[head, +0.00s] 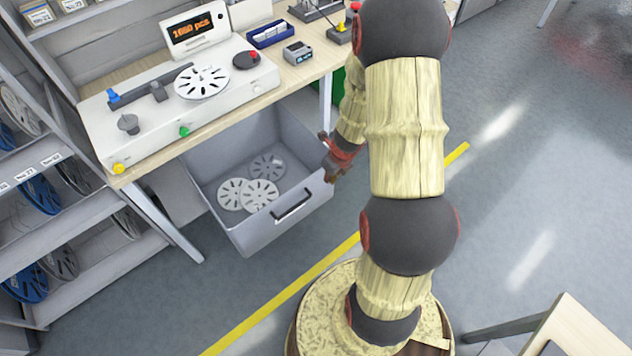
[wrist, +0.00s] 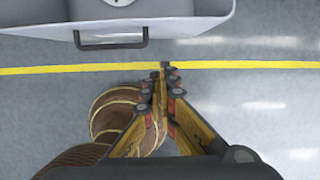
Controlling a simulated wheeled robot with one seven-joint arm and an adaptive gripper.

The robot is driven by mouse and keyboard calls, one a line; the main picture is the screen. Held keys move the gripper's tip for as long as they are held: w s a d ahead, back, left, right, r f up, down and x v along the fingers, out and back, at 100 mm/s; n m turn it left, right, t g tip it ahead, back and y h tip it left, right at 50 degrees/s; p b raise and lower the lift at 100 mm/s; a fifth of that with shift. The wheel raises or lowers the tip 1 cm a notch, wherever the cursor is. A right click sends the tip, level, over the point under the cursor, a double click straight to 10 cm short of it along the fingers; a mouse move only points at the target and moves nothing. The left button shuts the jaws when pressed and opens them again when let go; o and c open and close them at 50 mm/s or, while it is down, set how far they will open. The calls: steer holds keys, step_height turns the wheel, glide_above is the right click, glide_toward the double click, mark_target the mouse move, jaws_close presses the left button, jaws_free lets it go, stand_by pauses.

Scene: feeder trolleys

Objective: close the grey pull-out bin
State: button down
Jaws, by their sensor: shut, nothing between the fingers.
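The grey pull-out bin (head: 235,229) hangs under the workbench and is pulled out well past the bench's front edge. Several light discs with slots lie inside it. Its dark handle (head: 293,207) is on the front face. In the wrist view the bin front (wrist: 180,27) is at the top, with the handle (wrist: 110,41) left of centre. My gripper (head: 331,172) is near the bin's right front corner in the head view. In the wrist view my gripper (wrist: 163,68) is shut and empty, with floor showing between its tips and the bin front.
The workbench (head: 262,87) carries a white machine (head: 140,122) with a display and a blue tray (head: 270,34). Shelves with reels (head: 55,262) stand at the left. A small table (head: 575,335) is at the bottom right. A yellow line (head: 290,288) crosses open floor.

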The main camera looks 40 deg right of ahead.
steer(key=f, duration=0.1)
steer(key=b, duration=0.6)
glide_above(316, 180)
steer(key=s+a, duration=0.2)
steer(key=s, duration=0.1)
steer(key=shift+s+f+x, duration=0.25)
steer(key=shift+s+x, duration=0.75)
steer(key=shift+x, duration=3.15)
steer(key=shift+s+a, duration=0.2)
